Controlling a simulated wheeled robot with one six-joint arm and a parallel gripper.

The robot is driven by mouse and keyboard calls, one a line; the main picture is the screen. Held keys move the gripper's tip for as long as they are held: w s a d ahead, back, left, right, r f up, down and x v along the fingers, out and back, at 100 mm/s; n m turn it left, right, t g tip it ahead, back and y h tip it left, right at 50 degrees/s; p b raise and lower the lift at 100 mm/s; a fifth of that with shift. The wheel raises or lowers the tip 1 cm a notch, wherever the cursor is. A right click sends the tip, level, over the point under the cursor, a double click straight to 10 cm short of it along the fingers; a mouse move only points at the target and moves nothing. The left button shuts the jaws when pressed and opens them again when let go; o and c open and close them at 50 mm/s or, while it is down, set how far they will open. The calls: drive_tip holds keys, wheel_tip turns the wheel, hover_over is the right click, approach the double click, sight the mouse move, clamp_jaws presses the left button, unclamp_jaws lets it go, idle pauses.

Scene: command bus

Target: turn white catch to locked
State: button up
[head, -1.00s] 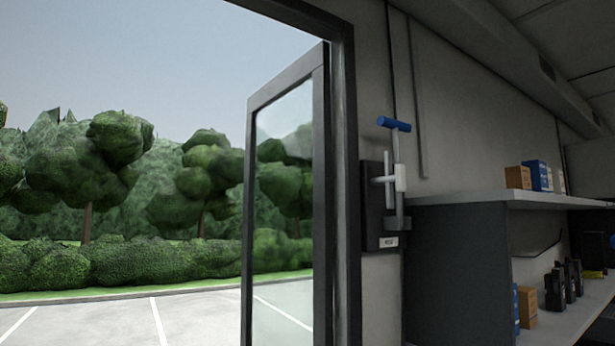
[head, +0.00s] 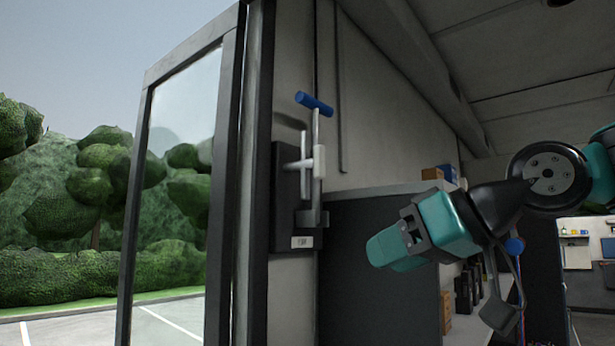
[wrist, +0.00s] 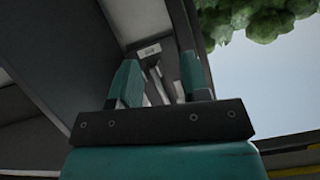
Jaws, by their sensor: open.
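The white catch (head: 319,161) is a small pale block on an upright grey rod with a blue T-shaped top (head: 314,104). A short pale stub runs left from it to a thin upright bar. They are mounted on a dark plate (head: 285,200) with a small label at its foot, beside the door frame. My gripper (head: 372,252) is to the right of and below the catch in the head view, apart from it and empty. In the wrist view my gripper (wrist: 159,62) shows two spread teal fingers, with the label and rods beyond them. The catch itself is unclear there.
A glass door (head: 180,180) with a dark frame stands open at left, with trees and parking ground outside. A dark cabinet (head: 365,290) stands behind my gripper. Shelves with boxes (head: 445,175) are further right.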

sight(323, 158)
wheel_tip(323, 158, up, 15)
drive_tip(key=d+n+t+y+b, duration=0.1)
drive_tip(key=d+n+t+y, duration=0.1)
drive_tip(key=d+t+y, duration=0.1)
drive_tip(key=p+x, duration=0.5)
drive_tip(key=x, duration=1)
drive_tip(key=shift+w+a, duration=0.15)
drive_tip(key=shift+a, duration=0.3)
drive_tip(key=shift+w+a+p, duration=0.4)
drive_tip(key=shift+w, duration=0.05)
drive_tip(key=shift+f, duration=0.1)
clamp_jaws()
